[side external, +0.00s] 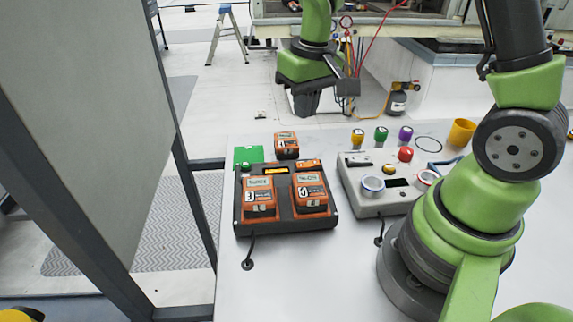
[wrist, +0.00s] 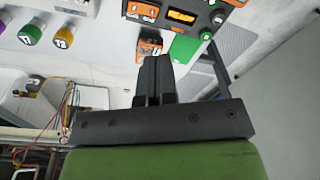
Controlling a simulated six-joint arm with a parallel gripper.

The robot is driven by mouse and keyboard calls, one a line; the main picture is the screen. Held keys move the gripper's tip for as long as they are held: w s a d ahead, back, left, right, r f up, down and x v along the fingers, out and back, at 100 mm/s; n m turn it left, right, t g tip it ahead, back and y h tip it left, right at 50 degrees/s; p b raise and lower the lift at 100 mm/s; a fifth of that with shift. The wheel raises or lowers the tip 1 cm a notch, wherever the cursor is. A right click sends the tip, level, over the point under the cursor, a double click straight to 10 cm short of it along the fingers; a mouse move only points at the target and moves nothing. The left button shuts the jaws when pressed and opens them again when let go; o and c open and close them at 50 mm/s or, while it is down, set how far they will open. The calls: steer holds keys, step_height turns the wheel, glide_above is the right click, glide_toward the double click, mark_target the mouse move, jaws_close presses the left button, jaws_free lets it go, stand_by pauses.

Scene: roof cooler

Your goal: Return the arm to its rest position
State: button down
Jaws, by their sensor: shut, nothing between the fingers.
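My gripper (side external: 306,108) hangs with its fingers down in the side external view, above and behind the far edge of the white table (side external: 270,290). In the wrist view my gripper (wrist: 155,62) shows two dark fingers close together, shut, with nothing between them. The fingertips appear near a loose orange battery (wrist: 149,47) in that view. In the side external view, this battery (side external: 287,146) stands behind the charger, apart from and below my gripper.
The black charger (side external: 284,222) holds two orange batteries (side external: 259,197) (side external: 311,192). A green block (side external: 248,155) lies behind it. A grey control box (side external: 372,203) stands to its right, with several coloured knobs behind. A yellow cup (side external: 461,132) is farther right. The table's front is clear.

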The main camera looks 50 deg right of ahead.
steer(key=s+a+r+t+y, duration=0.1)
steer(key=s+a+r+t, duration=0.2)
steer(key=s+r, duration=0.4)
steer(key=s+a+r+t, duration=0.3)
steer(key=s+r, duration=0.4)
steer(key=shift+s+m+y, duration=0.3)
steer(key=shift+m+y, duration=0.1)
